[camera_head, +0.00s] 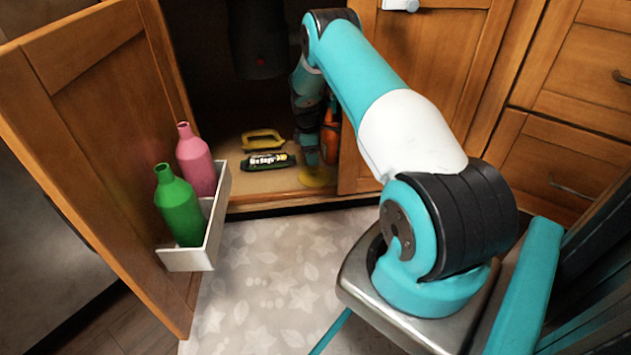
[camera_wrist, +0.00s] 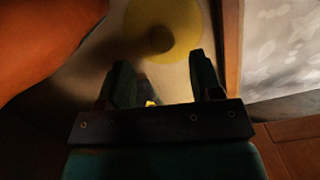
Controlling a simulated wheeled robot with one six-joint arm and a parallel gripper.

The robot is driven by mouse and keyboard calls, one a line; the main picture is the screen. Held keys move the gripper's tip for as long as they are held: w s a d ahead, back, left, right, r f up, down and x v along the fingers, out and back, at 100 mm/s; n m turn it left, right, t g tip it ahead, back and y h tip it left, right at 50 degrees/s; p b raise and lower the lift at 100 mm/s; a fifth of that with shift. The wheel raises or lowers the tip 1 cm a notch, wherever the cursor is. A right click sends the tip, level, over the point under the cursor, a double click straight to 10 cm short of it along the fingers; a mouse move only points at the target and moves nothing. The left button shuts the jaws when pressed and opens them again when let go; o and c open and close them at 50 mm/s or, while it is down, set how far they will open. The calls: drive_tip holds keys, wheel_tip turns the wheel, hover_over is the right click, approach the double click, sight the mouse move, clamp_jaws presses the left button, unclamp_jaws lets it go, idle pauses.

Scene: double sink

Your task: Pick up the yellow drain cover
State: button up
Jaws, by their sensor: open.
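The yellow drain cover (camera_head: 318,178) is a round disc lying on the cabinet floor near its front edge, partly hidden by my arm in the head view. In the wrist view the drain cover (camera_wrist: 178,22) shows at the top, with a dark round knob or shadow at its middle. My gripper (camera_wrist: 160,75) is open, its two dark fingers pointing toward the disc and apart from it in the picture. Nothing sits between the fingertips. In the head view my gripper (camera_head: 312,158) is inside the cabinet, just above the drain cover; its fingers are hard to make out.
An orange bottle (camera_head: 330,138) stands close to my gripper, large at the wrist view's left. The open door (camera_head: 95,110) carries a white rack (camera_head: 190,258) with green and pink bottles.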

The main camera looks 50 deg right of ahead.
sight(315, 168)
drive_tip(key=shift+s+f+b, duration=0.2)
drive_tip(key=shift+f+b, duration=2.2)
drive_tip(key=shift+f, duration=0.35)
drive_tip(key=shift+r, duration=0.1)
drive_tip(key=c, duration=1)
